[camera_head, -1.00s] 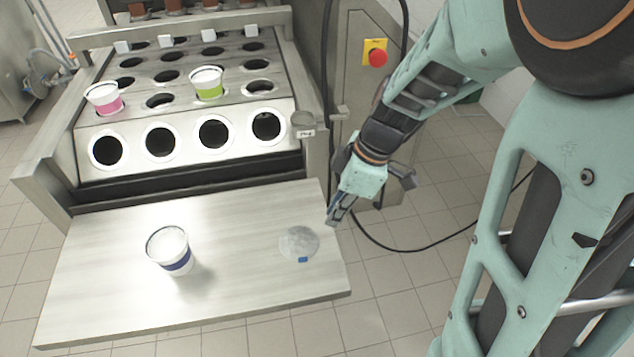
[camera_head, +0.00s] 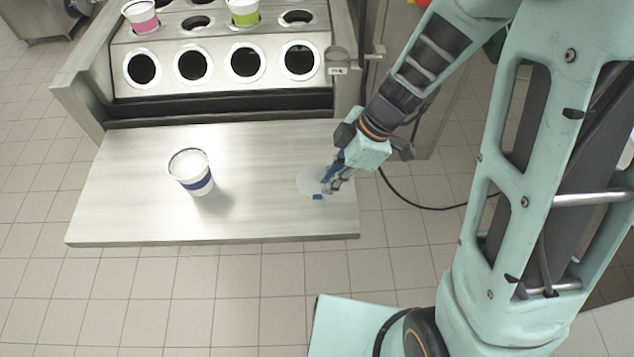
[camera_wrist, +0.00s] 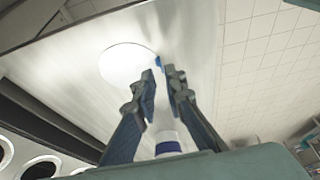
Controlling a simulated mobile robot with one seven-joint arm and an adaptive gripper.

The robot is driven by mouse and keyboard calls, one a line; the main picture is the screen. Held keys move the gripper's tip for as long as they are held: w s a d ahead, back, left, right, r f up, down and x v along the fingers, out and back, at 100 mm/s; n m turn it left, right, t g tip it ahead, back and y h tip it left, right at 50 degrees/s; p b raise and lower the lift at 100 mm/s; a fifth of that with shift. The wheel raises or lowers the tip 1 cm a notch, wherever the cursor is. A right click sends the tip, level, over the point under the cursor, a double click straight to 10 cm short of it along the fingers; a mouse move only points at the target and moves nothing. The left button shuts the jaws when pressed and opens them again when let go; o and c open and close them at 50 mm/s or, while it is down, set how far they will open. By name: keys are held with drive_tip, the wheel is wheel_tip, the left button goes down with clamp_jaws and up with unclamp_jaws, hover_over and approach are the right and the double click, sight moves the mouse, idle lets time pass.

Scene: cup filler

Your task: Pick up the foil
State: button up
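The foil is a round, pale disc (camera_head: 306,181) with a small blue tab (camera_head: 318,197), lying near the right end of the metal shelf (camera_head: 130,180). In the wrist view the foil (camera_wrist: 125,64) is a bright white disc, with its blue tab (camera_wrist: 158,61) just beyond my fingertips. My gripper (camera_head: 331,187) is over the right side of the foil and covers part of it in the head view. In the wrist view my gripper (camera_wrist: 160,74) is open, with a narrow gap and nothing between the tips. I cannot tell whether a fingertip touches the foil.
A white cup with a blue band (camera_head: 191,173) stands on the shelf to the left; it also shows in the wrist view (camera_wrist: 168,145). Behind the shelf is the filler's plate of round holes (camera_head: 193,65), holding a pink cup (camera_head: 141,16) and a green cup (camera_head: 243,13).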

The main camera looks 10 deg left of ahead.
sight(320, 194)
drive_tip(key=x, duration=0.4)
drive_tip(key=shift+s+a+f, duration=0.1)
drive_tip(key=shift+f, duration=0.05)
clamp_jaws()
